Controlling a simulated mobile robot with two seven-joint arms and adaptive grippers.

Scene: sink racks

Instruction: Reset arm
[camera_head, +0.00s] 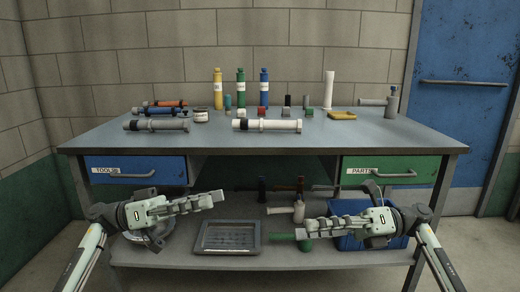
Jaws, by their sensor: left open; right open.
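My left gripper (186,203) is in front of the workbench at lower left, pointing inward to the right. It is open and empty. My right gripper (335,226) is in front of the bench at lower right, pointing inward to the left. It is open, and I see nothing held in it. Both grippers are below the level of the bench top (340,143) and apart from each other. Part of the lower shelf is hidden behind them.
The bench top holds flashlights (265,125), yellow, green and blue bottles (241,88), a yellow tray (342,115) and small blocks. Below are a blue drawer (133,169), a green drawer (390,169), and a shelf with a grey tray (227,237) and blue bin (345,242). A blue door (465,90) stands right.

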